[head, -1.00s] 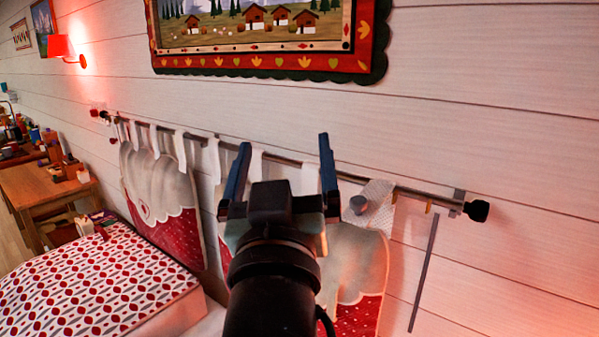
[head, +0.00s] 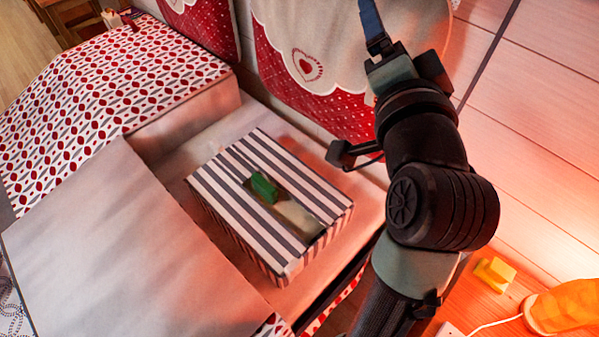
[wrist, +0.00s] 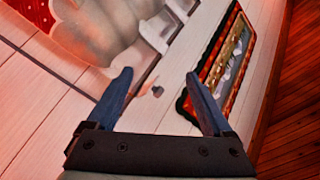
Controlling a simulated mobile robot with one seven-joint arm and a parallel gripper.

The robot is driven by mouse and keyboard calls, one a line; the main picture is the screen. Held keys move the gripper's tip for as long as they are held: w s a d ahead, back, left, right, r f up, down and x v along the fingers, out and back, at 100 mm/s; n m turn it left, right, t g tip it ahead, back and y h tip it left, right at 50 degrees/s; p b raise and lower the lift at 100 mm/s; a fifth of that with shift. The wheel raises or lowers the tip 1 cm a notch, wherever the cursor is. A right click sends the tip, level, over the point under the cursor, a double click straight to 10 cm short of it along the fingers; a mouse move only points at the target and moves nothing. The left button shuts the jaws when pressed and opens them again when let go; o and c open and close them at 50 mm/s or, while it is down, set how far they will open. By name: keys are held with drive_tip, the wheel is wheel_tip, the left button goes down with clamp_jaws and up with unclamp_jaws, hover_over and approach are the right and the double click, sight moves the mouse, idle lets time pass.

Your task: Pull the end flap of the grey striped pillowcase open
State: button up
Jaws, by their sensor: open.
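The grey striped pillowcase (head: 225,196) lies on the pale bed in the middle of the head view. It looks box-shaped, with dark grey and white stripes. A long opening on its top shows a green thing (head: 264,187) and something pale inside. I cannot make out a separate end flap. My gripper (wrist: 159,78) is open and empty in the wrist view, facing the plank wall. In the head view one blue finger (head: 371,20) shows at the top edge, well apart from the pillowcase. The pillowcase is not in the wrist view.
A red-patterned cover (head: 125,70) and a pale folded cover (head: 120,240) lie left of the pillowcase. Red and grey hangings (head: 305,65) are on the wall behind. A wooden surface at lower right bears a yellow block (head: 494,272) and an orange lamp (head: 563,305).

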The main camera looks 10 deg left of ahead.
wheel_tip(320, 180, down, 22)
drive_tip(key=s+d+m+g+y+b, duration=0.1)
drive_tip(key=s+m+g+y+b, duration=0.1)
drive_tip(key=m+g+b, duration=0.25)
drive_tip(key=m+g+y+b, duration=0.5)
drive_tip(key=m+y+b, duration=0.1)
drive_tip(key=m+b, duration=0.6)
approach(296, 270)
drive_tip(key=b+x, duration=0.3)
drive_tip(key=x, duration=0.8)
drive_tip(key=shift+w+a+f, duration=0.1)
drive_tip(key=shift+f, duration=0.05)
